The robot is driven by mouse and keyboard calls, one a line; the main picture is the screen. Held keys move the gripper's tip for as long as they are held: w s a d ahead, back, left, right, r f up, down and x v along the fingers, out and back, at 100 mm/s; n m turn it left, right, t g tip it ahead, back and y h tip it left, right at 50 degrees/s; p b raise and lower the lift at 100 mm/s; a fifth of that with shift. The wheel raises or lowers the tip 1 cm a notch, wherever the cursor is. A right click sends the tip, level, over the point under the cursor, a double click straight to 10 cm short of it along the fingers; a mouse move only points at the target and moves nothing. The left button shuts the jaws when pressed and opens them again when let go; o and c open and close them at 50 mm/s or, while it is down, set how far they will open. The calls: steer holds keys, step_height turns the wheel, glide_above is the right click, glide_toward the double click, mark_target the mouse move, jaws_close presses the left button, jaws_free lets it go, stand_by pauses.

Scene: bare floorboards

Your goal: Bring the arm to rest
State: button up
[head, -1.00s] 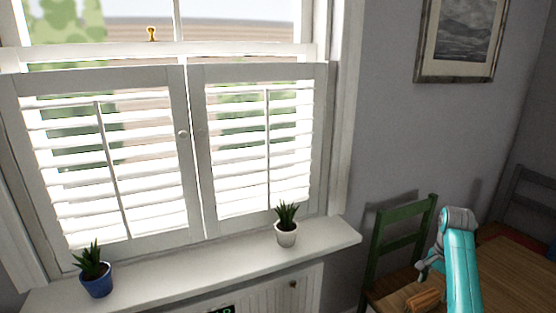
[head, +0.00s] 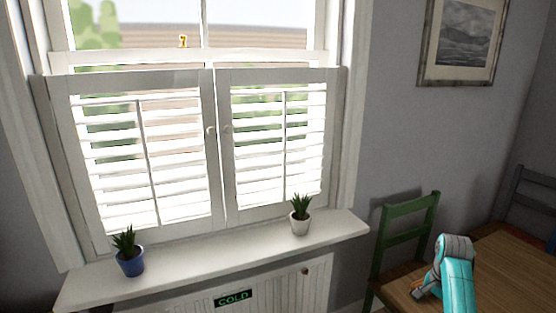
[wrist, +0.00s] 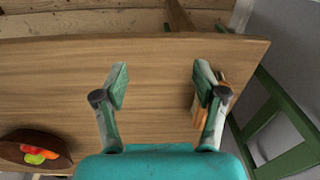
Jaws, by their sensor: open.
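My gripper (wrist: 161,85) is open and empty in the wrist view, with its two green-padded fingers apart above a wooden table (wrist: 150,50). A ribbed orange-brown thing (wrist: 224,88) shows just behind the right finger, partly hidden by it; I cannot tell what it is. In the head view my teal arm shows at the lower right, over the near part of the table (head: 510,250).
A brown bowl (wrist: 18,147) with colourful contents is at the table's left in the wrist view. A green chair (head: 404,230) stands beside the table. Potted plants, one blue (head: 131,262) and one white (head: 300,222), stand on the windowsill (head: 215,262).

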steer(key=s+a+f+n+t, duration=0.1)
steer(key=s+a+f, duration=0.35)
steer(key=f, duration=0.35)
steer(key=s+a+f+n+t+h, duration=0.1)
steer(key=s+a+f+n+t, duration=0.1)
steer(key=s+a+f, duration=0.4)
steer(key=s+a+f+n+t, duration=0.1)
steer(key=s+a+f, duration=0.2)
steer(key=f, duration=0.6)
steer(key=s+a+f+n+t, duration=0.2)
steer(key=s+a, duration=0.3)
steer(key=s, duration=0.4)
steer(key=s+a+r+n+t, duration=0.2)
steer(key=s+a+r, duration=0.15)
steer(key=s, duration=0.65)
steer(key=s+a+r+n+t, duration=0.25)
steer(key=s+r, duration=0.25)
steer(key=s, duration=0.4)
steer(key=s+a+r+n+t, duration=0.1)
steer(key=s+r, duration=0.5)
steer(key=r, duration=0.4)
steer(key=s+a+r+n+t+y, duration=0.1)
steer(key=s+a+r+t, duration=0.1)
steer(key=s+r, duration=0.5)
step_height(320, 180, up, 3)
steer(key=shift+a+f+n, duration=0.15)
steer(key=shift+a+n, duration=0.1)
steer(key=shift+n, duration=0.1)
steer(key=shift+t, duration=0.25)
